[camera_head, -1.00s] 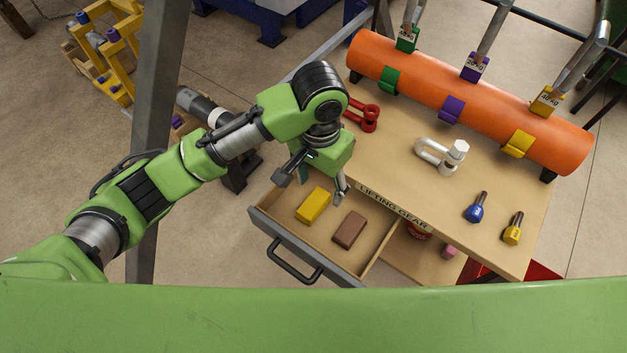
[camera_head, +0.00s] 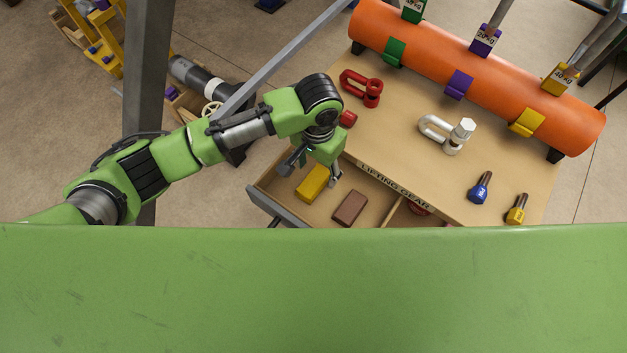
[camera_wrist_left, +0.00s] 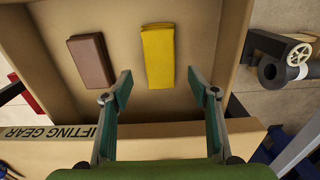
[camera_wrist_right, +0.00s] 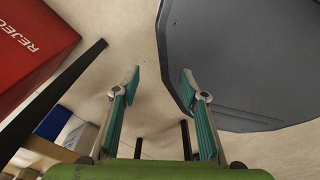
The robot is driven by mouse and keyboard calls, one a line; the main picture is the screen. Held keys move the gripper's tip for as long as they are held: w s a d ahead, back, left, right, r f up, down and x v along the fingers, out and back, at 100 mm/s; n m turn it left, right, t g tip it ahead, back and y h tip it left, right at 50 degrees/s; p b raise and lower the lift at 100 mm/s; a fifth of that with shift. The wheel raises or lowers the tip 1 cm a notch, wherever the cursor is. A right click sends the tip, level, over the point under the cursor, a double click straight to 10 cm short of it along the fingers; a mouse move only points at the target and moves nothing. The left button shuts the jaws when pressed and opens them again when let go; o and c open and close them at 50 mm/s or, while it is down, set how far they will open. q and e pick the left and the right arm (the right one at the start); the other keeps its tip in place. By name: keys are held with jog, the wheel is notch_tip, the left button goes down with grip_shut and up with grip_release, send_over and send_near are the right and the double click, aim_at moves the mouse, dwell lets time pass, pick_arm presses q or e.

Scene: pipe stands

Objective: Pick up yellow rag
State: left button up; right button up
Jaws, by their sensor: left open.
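The yellow rag (camera_head: 312,184) is a folded block lying in the open drawer (camera_head: 281,206). It also shows in the left wrist view (camera_wrist_left: 158,56), ahead of the fingertips and roughly between their lines. My left gripper (camera_head: 314,172) is open and empty above the drawer, close over the rag. In the left wrist view its fingers (camera_wrist_left: 163,88) are spread wide, and no contact with the rag shows. My right gripper (camera_wrist_right: 160,76) is open and empty over the floor, away from the drawer; it does not show in the head view.
A brown block (camera_head: 350,207) lies beside the rag in the drawer. The tabletop (camera_head: 405,130) above carries a red shackle (camera_head: 362,89), a white shackle (camera_head: 447,133), blue and yellow eye bolts and an orange pipe (camera_head: 470,75). A red box (camera_wrist_right: 35,50) is near my right gripper.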

aim_at(316, 177)
pick_arm(q)
notch_tip(316, 177, down, 3)
jog(key=shift+a+r, duration=0.1)
jog(key=shift+r, duration=0.1)
jog(key=shift+f, duration=0.25)
jog(key=shift+c, duration=0.7)
jog(key=c, duration=1)
jog(key=shift+o, duration=0.2)
pick_arm(e)
jog(key=shift+s+a, duration=0.1)
jog(key=shift+s, duration=0.6)
pick_arm(q)
jog(key=shift+r, duration=0.6)
jog(key=s+d+r, duration=0.7)
jog(key=s+r, duration=0.4)
jog(key=s, duration=0.1)
jog(key=shift+d+r, duration=0.25)
jog(key=shift+r, duration=0.15)
pick_arm(e)
jog(key=shift+w+r, duration=0.2)
jog(key=shift+r, duration=0.05)
